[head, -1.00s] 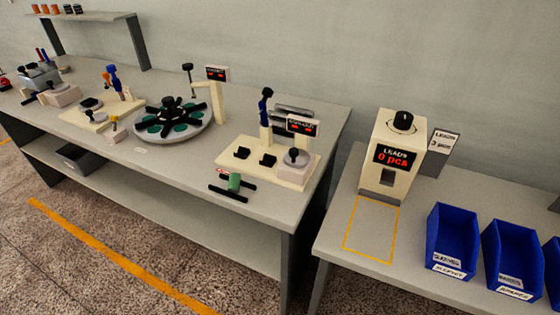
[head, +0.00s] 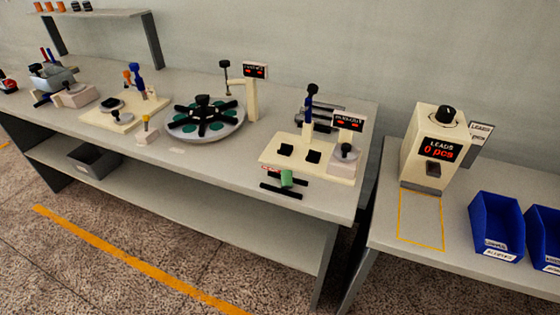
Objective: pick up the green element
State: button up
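The green element (head: 287,178) is a small green cylinder near the front edge of the long grey workbench. It lies among thin black bars (head: 281,191), just in front of a cream fixture (head: 270,155) with black pads and a small red-lit display. I cannot tell whether the green element touches the bars or is fixed to them. My gripper and arm do not show in this view.
A round turntable (head: 237,130) with a black star-shaped clamp stands left of the cream fixture. On a second bench at the right are a LEADS dispenser (head: 431,145) and blue bins (head: 497,226). A gap separates the benches. Floor shows in front.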

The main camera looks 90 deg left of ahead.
aim_at(286, 174)
jog(key=k, duration=2.45)
jog(key=u, duration=1.55)
jog(key=i, duration=1)
jog(key=u, duration=0.1)
